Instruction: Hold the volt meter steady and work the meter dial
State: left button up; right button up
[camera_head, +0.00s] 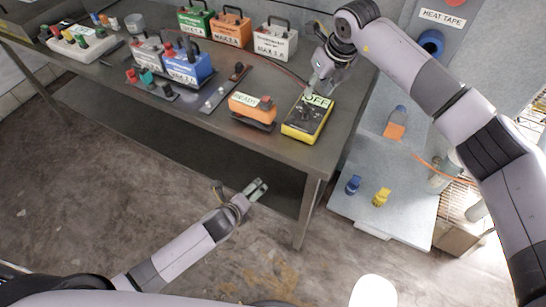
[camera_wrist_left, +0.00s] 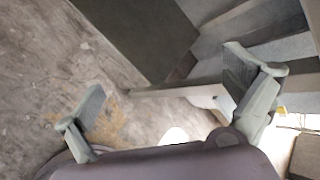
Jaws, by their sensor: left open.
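The volt meter (camera_head: 304,126), a yellow box with a black face and an "OFF" label, lies near the right end of the dark table. My right gripper (camera_head: 314,91) points down at the meter's far edge, beside the label. It hides part of the meter, and I cannot tell whether it touches it or the dial. My left gripper (camera_head: 256,189) is below and left of the meter, in front of the table and apart from it. In the left wrist view its two fingers (camera_wrist_left: 170,96) are spread wide with nothing between them.
The table (camera_head: 215,125) also carries an orange "READY" box (camera_head: 252,108) left of the meter and several coloured cases behind. A pale platform (camera_head: 380,195) right of the table holds blue (camera_head: 353,185) and yellow (camera_head: 382,197) items. The floor (camera_head: 120,200) in front is clear.

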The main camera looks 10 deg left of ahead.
pick_arm(q)
jog(key=w+d+r+m+t+h, duration=0.15)
jog(key=d+r+m, duration=0.35)
jog(key=r, duration=0.5)
jog(key=m+t+h, duration=0.1)
jog(key=m+t, duration=0.1)
jog(key=m, duration=0.6)
send_near(297, 134)
jog(key=x, duration=1.1)
jog(key=shift+r, duration=0.1)
jog(key=c, duration=1.3)
